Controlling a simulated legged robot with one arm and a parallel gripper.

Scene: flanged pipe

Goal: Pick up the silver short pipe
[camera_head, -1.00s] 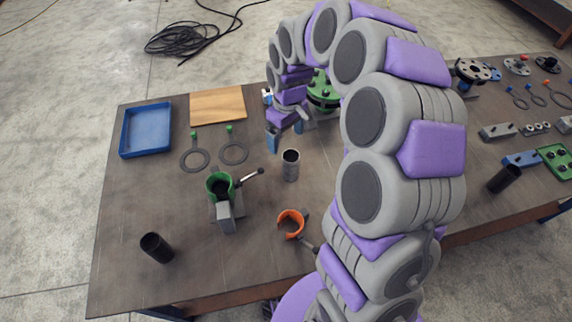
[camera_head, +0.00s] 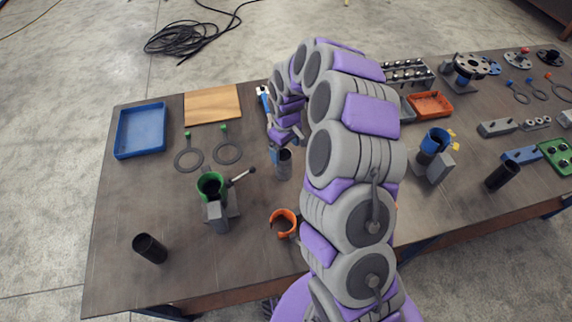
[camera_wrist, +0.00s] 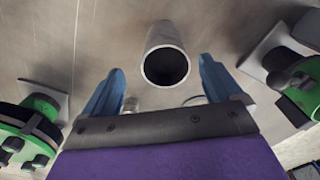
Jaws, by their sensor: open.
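The silver short pipe (camera_head: 284,166) stands upright on the table in the head view, with its open end up. It also shows in the wrist view (camera_wrist: 164,42), beyond my gripper and between the lines of its two blue fingers. My gripper (camera_head: 276,155) is open, with its fingers at the upper part of the pipe in the head view. In the wrist view my gripper (camera_wrist: 158,85) has a finger on each side, and the pipe's mouth lies near the fingertips. I cannot tell whether a finger touches the pipe.
A green clamp holder (camera_head: 211,187) with a lever stands left of the pipe, and an orange ring clamp (camera_head: 283,222) is in front. A black pipe (camera_head: 150,248) stands at front left. A blue tray (camera_head: 141,130) and a wooden board (camera_head: 212,104) lie at the back left.

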